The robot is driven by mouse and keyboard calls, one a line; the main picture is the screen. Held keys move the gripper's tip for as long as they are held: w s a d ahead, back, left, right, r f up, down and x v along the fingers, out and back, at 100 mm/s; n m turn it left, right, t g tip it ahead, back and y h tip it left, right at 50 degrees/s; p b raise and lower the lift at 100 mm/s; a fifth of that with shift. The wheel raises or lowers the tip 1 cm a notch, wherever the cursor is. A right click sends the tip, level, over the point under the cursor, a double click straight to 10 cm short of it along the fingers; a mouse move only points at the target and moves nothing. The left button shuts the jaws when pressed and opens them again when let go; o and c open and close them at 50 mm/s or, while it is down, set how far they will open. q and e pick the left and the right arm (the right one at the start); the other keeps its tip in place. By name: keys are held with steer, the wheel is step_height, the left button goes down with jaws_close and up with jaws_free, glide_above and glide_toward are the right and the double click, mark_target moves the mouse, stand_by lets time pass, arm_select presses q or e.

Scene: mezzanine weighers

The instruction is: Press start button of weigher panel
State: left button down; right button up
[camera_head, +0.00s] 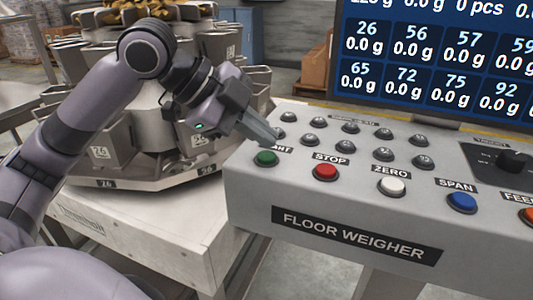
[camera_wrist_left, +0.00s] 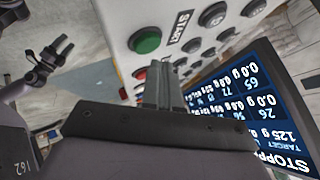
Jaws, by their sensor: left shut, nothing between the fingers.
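The weigher panel (camera_head: 255,190) is a grey sloped box marked FLOOR WEIGHER. Its start button (camera_head: 266,158) is green, round and at the left end of the front row. It also shows in the left wrist view (camera_wrist_left: 147,40), beside the START label. My left gripper (camera_head: 275,138) is shut and empty, its fingertips just behind the green button and over part of the START label. In the left wrist view its fingers (camera_wrist_left: 163,88) point at the panel beside the button, apart from the green cap. A dark jointed part at that view's left edge may be my right arm; its jaws are unclear.
A red STOP button (camera_head: 326,172), a white ZERO button (camera_head: 392,187) and a blue SPAN button (camera_head: 462,202) sit to the right. Several small grey buttons and a black knob (camera_head: 513,160) are behind. A screen (camera_head: 440,60) stands above; the weigher hoppers (camera_head: 110,140) are left.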

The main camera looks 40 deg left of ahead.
mark_target(260, 156)
arm_select(q)
steer(key=shift+f, duration=0.1)
stand_by(0.7)
steer(key=shift+f, duration=0.35)
steer(key=shift+f+b, duration=0.35)
steer(key=shift+f, duration=0.1)
stand_by(0.6)
stand_by(0.3)
steer(key=shift+r+p, duration=0.9)
steer(key=shift+p, duration=0.2)
step_height(260, 156, up, 5)
steer(key=p, duration=0.5)
steer(key=shift+p, duration=0.35)
